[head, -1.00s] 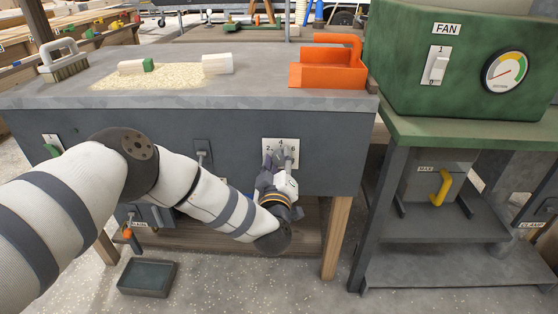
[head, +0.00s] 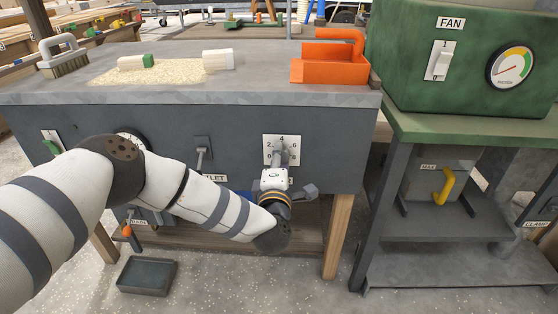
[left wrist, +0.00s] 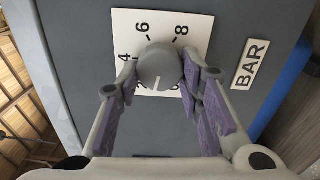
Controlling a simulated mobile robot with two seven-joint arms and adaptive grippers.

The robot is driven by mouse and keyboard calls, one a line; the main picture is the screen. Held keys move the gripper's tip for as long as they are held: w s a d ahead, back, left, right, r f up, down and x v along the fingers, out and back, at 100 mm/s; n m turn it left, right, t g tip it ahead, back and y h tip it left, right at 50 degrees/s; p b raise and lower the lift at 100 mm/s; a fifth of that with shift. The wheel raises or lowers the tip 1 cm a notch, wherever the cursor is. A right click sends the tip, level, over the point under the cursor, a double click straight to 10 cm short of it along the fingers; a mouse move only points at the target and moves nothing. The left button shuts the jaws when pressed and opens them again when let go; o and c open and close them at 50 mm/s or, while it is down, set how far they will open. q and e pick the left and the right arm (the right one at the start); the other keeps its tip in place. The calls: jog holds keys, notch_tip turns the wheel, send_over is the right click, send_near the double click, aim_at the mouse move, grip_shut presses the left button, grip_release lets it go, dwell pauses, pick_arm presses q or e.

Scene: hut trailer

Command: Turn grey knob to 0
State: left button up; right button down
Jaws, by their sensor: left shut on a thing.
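The grey knob (left wrist: 160,66) sits on a white dial plate (left wrist: 190,25) with black numbers, on the grey front panel of the bench. In the left wrist view, which is turned sideways, its white mark points down, between the partly hidden 2 and 0. The plate also shows in the head view (head: 268,143), with 4 at the top. My left gripper (left wrist: 162,74) is shut on the knob, with a purple-padded finger on each side of it. In the head view the gripper (head: 276,168) hides most of the knob. My right gripper is not in view.
A BAR label (left wrist: 249,65) is beside the plate. A grey lever (head: 202,152) is left of the dial on the panel. The bench top (head: 190,95) holds an orange tray (head: 330,70). A green-topped cart (head: 470,128) with a FAN box stands on the right.

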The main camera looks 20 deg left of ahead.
pick_arm(q)
jog(key=shift+d+f+n+b, duration=0.15)
jog(key=shift+n+b, duration=0.5)
jog(key=shift+n, duration=1.25)
jog(key=shift+a+f+n+b, duration=0.1)
jog(key=shift+n+b, duration=0.5)
jog(key=shift+n, duration=1.3)
jog(key=shift+d+n, duration=0.1)
jog(key=shift+n, duration=0.2)
jog(key=o, duration=1.2)
jog(key=shift+c, duration=0.2)
jog(key=v, duration=1.2)
jog(key=shift+r, duration=0.15)
